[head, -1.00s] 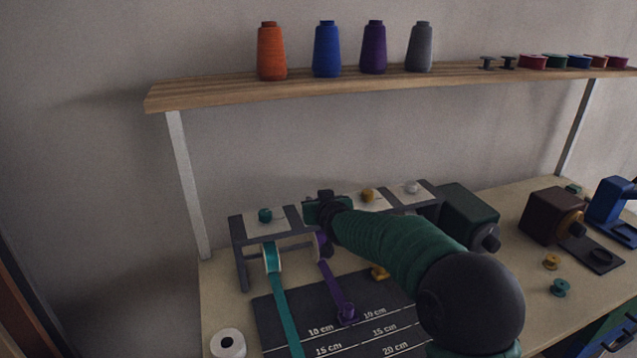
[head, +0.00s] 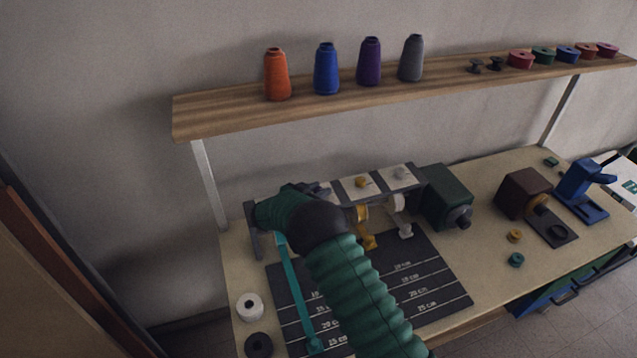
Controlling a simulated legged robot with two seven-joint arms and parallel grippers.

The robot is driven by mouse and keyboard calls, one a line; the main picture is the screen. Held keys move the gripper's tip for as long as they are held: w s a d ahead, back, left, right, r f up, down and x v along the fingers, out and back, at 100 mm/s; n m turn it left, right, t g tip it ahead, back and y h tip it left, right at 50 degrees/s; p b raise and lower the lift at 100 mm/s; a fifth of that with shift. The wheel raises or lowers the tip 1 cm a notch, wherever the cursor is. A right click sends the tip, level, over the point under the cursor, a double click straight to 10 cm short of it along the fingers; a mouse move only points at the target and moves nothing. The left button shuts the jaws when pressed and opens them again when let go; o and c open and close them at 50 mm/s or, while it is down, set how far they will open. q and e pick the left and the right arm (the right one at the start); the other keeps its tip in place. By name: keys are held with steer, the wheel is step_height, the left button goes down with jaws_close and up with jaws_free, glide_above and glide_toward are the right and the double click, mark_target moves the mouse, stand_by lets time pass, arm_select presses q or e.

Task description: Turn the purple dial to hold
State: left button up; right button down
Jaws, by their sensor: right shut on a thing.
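The dial rack (head: 252,243) stands at the back left of the table. My right arm crosses in front of its left part. My right gripper (head: 318,189) is at the purple dial's place, shut on the dial; my wrist hides most of the jaws and the dial, so its pointing direction cannot be read. The teal dial and the purple ribbon are also hidden behind my arm. The yellow dial (head: 362,182) and the white dial (head: 400,173) show to the right. The teal ribbon (head: 295,285) runs down the dark measuring mat (head: 445,268). My left gripper is out of view.
A dark green box (head: 447,196), a brown box (head: 523,194) and a blue device (head: 580,190) stand to the right. Cones and spools line the wooden shelf (head: 220,112) above. A white roll (head: 249,307) lies at the table's left front.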

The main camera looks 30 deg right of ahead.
steer(key=shift+f+m+g, duration=0.1)
steer(key=shift+m+g, duration=0.5)
steer(key=shift+g, duration=0.1)
steer(key=c, duration=1)
jaws_free()
steer(key=shift+w, duration=0.1)
steer(key=shift+c, duration=0.2)
steer(key=b+v, duration=0.2)
steer(key=v, duration=1.4)
steer(key=shift+a, duration=0.5)
